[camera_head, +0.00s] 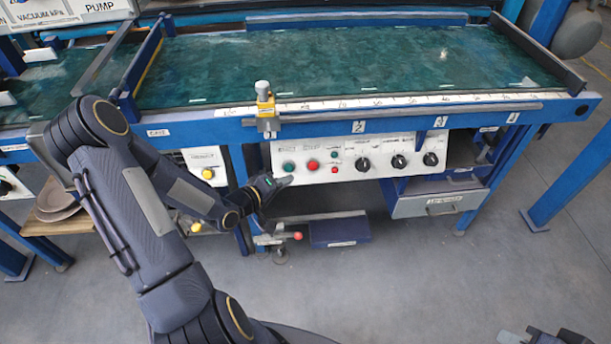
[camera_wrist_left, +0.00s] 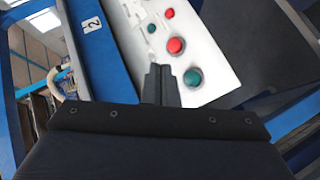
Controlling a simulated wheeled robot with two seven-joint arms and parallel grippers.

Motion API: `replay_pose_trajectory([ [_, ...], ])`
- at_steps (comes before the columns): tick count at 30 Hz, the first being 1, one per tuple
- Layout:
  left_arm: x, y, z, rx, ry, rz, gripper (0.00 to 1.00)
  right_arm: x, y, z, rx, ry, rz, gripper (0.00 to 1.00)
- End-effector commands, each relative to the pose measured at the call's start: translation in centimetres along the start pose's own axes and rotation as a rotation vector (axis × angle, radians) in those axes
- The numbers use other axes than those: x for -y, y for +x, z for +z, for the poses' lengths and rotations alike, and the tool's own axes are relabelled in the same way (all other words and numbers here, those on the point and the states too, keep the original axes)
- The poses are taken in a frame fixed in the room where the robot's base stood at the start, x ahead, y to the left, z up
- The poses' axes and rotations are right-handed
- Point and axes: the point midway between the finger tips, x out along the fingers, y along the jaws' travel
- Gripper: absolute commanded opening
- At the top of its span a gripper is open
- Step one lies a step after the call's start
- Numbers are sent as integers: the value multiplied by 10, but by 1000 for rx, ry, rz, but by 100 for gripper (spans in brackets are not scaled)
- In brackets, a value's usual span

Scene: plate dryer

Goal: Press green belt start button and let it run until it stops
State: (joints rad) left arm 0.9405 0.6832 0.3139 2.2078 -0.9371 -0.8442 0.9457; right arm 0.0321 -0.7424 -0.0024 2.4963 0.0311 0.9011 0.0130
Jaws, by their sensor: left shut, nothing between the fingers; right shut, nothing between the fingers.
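A white control panel (camera_head: 350,150) is on the front of the blue-framed belt table. Its large green button (camera_head: 289,166) is at the left end, beside a large red button (camera_head: 313,165). My left gripper (camera_head: 290,181) is shut and empty, with its tip just below the green button in the head view. In the left wrist view the shut fingers (camera_wrist_left: 160,72) point at the panel, and the green button (camera_wrist_left: 193,78) is just right of them, apart from the tips in the picture. The red button (camera_wrist_left: 176,46) is above it. My right gripper (camera_head: 540,336) is partly visible at the bottom right, shut.
Smaller buttons and several black knobs (camera_head: 398,161) are further right on the panel. A drawer (camera_head: 438,204) hangs below at right. The floor in front is clear.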

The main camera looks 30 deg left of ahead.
Motion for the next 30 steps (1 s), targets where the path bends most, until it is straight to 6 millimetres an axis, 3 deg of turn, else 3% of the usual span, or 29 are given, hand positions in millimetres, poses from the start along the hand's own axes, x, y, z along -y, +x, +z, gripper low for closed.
replay_pose_trajectory([
  [17,7,6,0,-10,-34,33,0,-2,4,2,0,0,0,0],
  [30,36,46,-28,-11,-32,33,0,-10,22,11,0,0,0,0],
])
